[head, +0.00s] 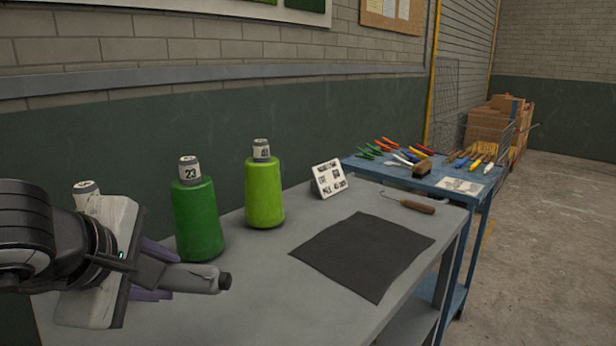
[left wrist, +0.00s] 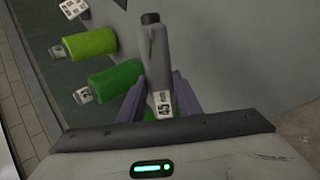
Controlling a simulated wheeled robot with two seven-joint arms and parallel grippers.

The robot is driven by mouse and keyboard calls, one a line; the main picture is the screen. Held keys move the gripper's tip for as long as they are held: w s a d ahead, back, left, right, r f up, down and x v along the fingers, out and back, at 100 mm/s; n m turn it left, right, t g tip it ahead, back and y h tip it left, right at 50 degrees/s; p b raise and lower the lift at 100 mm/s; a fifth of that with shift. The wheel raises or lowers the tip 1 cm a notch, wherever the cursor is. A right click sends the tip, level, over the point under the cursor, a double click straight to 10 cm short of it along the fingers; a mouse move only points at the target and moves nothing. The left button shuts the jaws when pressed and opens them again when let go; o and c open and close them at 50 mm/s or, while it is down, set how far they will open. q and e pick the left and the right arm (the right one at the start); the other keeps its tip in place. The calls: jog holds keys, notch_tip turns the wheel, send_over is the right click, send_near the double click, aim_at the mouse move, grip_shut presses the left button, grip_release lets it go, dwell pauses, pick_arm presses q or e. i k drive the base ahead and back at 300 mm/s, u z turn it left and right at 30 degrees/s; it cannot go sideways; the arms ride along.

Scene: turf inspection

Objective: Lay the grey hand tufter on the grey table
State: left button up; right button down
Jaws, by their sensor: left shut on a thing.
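My left gripper (head: 158,270) comes in from the left and is shut on the grey hand tufter (head: 195,278). The tufter is a grey cylinder-like body with a dark tip, pointing right in the head view. In the left wrist view, the tufter (left wrist: 156,60) lies between the purple fingers of my left gripper (left wrist: 158,98), with a white label numbered 45 near the fingers. The grey table (head: 255,295) is below and beyond; the tufter appears above its near left part. I cannot tell the exact gap. My right gripper is not in view.
A dark green cone (head: 197,220) and a lime green cone (head: 264,192) stand on the table's back left. A dark cloth (head: 365,252), a sign card (head: 329,179) and a wooden-handled hook (head: 416,207) occupy its right. A blue table (head: 478,200) with tools stands beyond. The front middle is bare.

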aim_at(208, 326)
jog(key=z, duration=0.35)
jog(key=k, duration=0.45)
jog(key=z, duration=1)
jog(key=k, duration=0.9)
jog(key=z, duration=0.5)
jog(key=i, duration=1.6)
jog(key=u, duration=1.1)
jog(key=i, duration=1.05)
jog(key=u, duration=1.6)
jog(key=i, duration=0.35)
jog(key=u, duration=0.3)
